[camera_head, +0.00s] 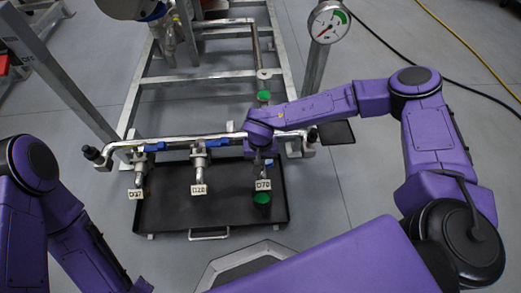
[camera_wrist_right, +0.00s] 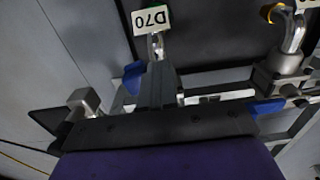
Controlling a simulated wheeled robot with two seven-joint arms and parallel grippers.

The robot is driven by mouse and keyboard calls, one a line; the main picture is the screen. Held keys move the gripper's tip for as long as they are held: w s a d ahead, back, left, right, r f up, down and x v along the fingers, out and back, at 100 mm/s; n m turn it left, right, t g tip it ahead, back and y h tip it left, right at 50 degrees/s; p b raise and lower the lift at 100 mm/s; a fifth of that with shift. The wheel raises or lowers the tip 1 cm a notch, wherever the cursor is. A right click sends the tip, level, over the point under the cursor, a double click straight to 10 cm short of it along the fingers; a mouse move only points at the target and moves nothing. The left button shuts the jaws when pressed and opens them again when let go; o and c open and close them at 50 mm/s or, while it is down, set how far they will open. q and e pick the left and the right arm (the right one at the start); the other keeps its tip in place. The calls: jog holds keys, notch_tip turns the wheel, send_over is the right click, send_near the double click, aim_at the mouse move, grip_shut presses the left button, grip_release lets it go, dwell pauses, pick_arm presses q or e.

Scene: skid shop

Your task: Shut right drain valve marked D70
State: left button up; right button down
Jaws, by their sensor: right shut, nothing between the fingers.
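The D70 tag (camera_head: 262,184) hangs under the rightmost of the drain valves on the horizontal pipe. It also shows upside down in the right wrist view (camera_wrist_right: 151,21). My right gripper (camera_head: 261,157) is over this valve, pointing down, and hides most of it in the head view. In the right wrist view its fingers (camera_wrist_right: 157,85) are shut with nothing between them. A blue handle (camera_wrist_right: 133,77) is close beside the fingers, on their left; I cannot tell whether they touch. The metal outlet (camera_wrist_right: 155,45) shows beyond the fingertips. My left gripper is out of view.
The neighbouring valve D20 (camera_head: 198,189) has a blue handle (camera_head: 217,142) lying along the pipe. Another tagged valve (camera_head: 136,194) is further left. A gauge (camera_head: 327,21) stands at the back right.

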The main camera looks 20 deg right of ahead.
jog(key=shift+s+d+r+p, duration=0.15)
jog(key=shift+d+p, duration=0.55)
jog(key=shift+d, duration=0.3)
jog(key=shift+s+d, duration=0.1)
jog(key=shift+d+p, duration=0.95)
jog(key=shift+d, duration=0.15)
